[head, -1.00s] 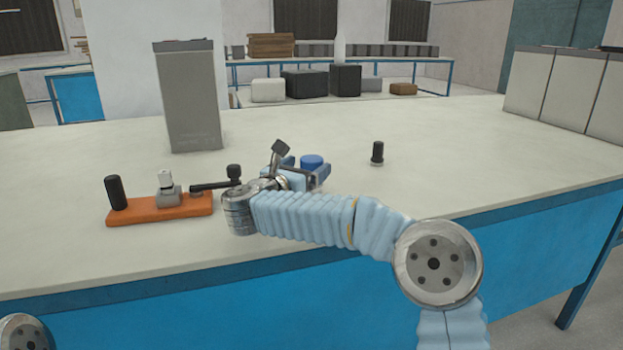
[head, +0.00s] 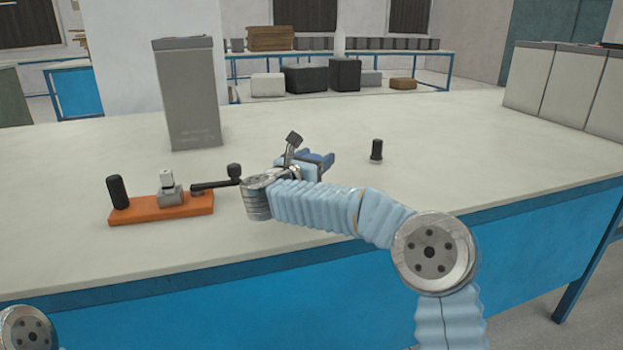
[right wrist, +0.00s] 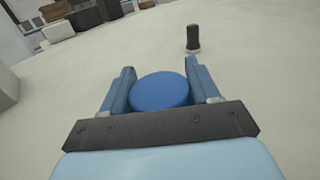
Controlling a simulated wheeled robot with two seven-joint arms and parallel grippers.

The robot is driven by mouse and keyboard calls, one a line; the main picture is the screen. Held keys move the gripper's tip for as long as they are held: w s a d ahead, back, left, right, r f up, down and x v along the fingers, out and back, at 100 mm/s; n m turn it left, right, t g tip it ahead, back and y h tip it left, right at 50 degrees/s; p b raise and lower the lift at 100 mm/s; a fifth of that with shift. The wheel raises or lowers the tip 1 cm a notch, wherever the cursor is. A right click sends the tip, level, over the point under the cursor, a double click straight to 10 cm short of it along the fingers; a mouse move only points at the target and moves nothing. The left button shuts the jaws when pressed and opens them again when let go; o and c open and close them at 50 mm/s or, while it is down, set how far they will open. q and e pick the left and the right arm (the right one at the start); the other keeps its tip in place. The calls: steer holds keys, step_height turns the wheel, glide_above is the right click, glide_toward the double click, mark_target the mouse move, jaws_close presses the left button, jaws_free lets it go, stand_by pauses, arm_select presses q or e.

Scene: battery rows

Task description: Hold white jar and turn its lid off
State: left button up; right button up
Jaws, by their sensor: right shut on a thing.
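A round blue lid (right wrist: 160,90) lies between the two fingers of my right gripper (right wrist: 159,77) in the right wrist view. The jar body under it is hidden, so I see no white. My right gripper (head: 322,163) is shut on the jar with the blue lid, over the middle of the table. I cannot tell whether the fingers press on the lid or on the body below it. In the head view the fingers hide the lid. My left gripper is out of view.
An orange base (head: 160,208) with a black post and grey fittings stands left of my right gripper. A small black-capped item (head: 376,150) stands to the right. A tall grey box (head: 187,95) is behind left.

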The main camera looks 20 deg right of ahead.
steer(key=shift+r, duration=0.3)
step_height(320, 180, up, 2)
steer(key=s+r+b, duration=0.4)
steer(key=s+r, duration=0.6)
steer(key=s, duration=0.4)
steer(key=shift+a+r, duration=0.2)
steer(key=shift+a, duration=0.1)
steer(key=o, duration=0.6)
steer(key=c, duration=1)
